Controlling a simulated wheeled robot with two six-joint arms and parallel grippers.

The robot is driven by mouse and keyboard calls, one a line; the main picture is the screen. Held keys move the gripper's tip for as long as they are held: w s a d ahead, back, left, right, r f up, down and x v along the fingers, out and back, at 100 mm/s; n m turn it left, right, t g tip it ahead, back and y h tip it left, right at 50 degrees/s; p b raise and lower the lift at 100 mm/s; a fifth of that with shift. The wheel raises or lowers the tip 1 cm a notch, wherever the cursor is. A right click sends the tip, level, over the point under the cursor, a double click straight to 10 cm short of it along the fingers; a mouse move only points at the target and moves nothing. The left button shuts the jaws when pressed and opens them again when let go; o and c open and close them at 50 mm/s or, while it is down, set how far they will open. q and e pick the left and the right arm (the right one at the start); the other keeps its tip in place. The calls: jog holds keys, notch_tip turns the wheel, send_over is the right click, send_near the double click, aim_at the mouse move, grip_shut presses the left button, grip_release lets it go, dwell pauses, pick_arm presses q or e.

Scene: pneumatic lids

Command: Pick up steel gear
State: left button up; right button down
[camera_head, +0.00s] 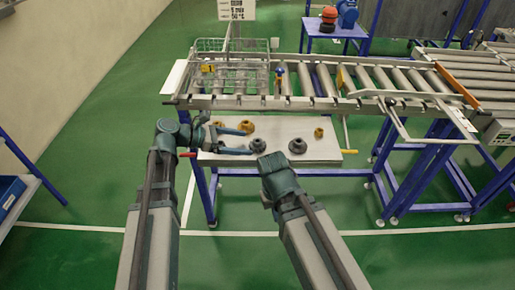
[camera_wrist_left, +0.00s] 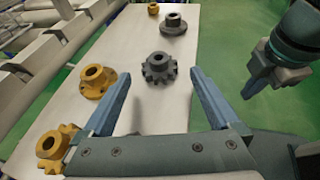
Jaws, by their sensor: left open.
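The steel gear (camera_wrist_left: 159,68) is dark grey, toothed, with a raised bored hub, and lies flat on the light table (camera_head: 333,153). In the head view the steel gear (camera_head: 258,145) is just right of my left gripper's fingertips. My left gripper (camera_head: 247,141) is open and empty, low over the table. In the left wrist view the left gripper (camera_wrist_left: 160,76) has one finger on each side of the gear in the picture, with clear gaps. My right arm's end (camera_head: 279,172) is at the table's front edge; its fingers cannot be made out.
A dark flanged part (camera_wrist_left: 173,23) lies beyond the gear. A brass flange (camera_wrist_left: 96,80) and a brass gear (camera_wrist_left: 54,144) lie left in the wrist view; a small brass part (camera_head: 318,132) lies farther right in the head view. A roller conveyor (camera_head: 305,80) runs behind the table.

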aim_at(253, 141)
pick_arm(q)
jog(key=shift+r+b+x, duration=0.2)
jog(key=shift+b+x, duration=0.15)
jog(key=shift+x, duration=1.1)
jog(key=shift+r+b+x, duration=0.2)
jog(key=shift+b+x, duration=0.15)
jog(key=shift+x, duration=1.15)
jog(key=shift+w, duration=0.1)
grip_shut()
